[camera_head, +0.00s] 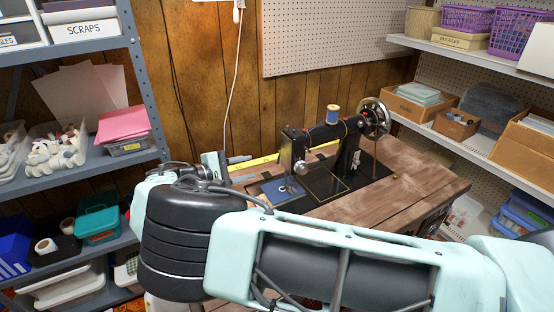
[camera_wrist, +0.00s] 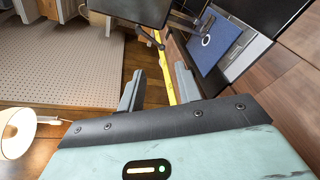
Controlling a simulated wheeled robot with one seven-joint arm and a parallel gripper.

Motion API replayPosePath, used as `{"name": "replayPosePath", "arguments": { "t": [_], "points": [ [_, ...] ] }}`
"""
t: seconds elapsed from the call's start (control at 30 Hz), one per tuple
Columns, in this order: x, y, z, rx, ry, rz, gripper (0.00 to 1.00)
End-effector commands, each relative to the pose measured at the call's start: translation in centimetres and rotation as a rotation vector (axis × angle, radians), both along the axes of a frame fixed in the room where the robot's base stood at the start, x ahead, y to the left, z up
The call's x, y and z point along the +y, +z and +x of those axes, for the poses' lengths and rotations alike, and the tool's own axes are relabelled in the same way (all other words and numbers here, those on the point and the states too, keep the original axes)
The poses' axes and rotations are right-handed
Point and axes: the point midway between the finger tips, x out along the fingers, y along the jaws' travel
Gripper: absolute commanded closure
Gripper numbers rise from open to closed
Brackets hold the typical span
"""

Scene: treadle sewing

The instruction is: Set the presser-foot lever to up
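The black sewing machine (camera_head: 328,135) stands on the wooden table, its head end toward my arm. In the wrist view its head (camera_wrist: 135,8) is at the top edge. A small dark lever (camera_wrist: 150,38) slants out from behind the head; it looks like the presser-foot lever, but I cannot tell its setting. The presser foot (camera_wrist: 200,22) is over blue cloth (camera_wrist: 216,45) with a white ring on it. My gripper (camera_wrist: 157,78) is open and empty, its fingers apart just short of the lever and not touching it.
A yellow ruler (camera_head: 262,160) lies along the back of the wooden table (camera_head: 415,172). A pegboard (camera_head: 320,35) hangs on the panelled wall behind. A loaded shelf (camera_head: 95,45) stands at left, others at right. My arm crosses the front.

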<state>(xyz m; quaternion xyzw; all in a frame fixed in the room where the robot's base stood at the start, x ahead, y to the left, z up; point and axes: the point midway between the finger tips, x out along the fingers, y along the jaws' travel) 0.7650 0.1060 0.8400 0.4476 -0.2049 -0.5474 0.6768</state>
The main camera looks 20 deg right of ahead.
Motion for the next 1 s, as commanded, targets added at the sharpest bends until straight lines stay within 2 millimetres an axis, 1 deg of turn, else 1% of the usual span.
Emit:
{"name": "replayPosePath", "arguments": {
  "t": [0.03,0.3,0.5,0.7,1.0],
  "points": [
    [-1.2,-0.1,0.3,0.001,-0.003,-0.003,0.66],
    [-6.4,-1.3,2.1,0.002,-0.003,-0.002,0.66],
    [-9.2,-2.0,3.1,0.001,-0.001,0.0,0.66],
    [-10.5,-2.4,3.6,0.001,0.001,0.001,0.66],
    [-10.7,-2.5,3.7,0.0,0.0,0.001,0.66]
  ]
}}
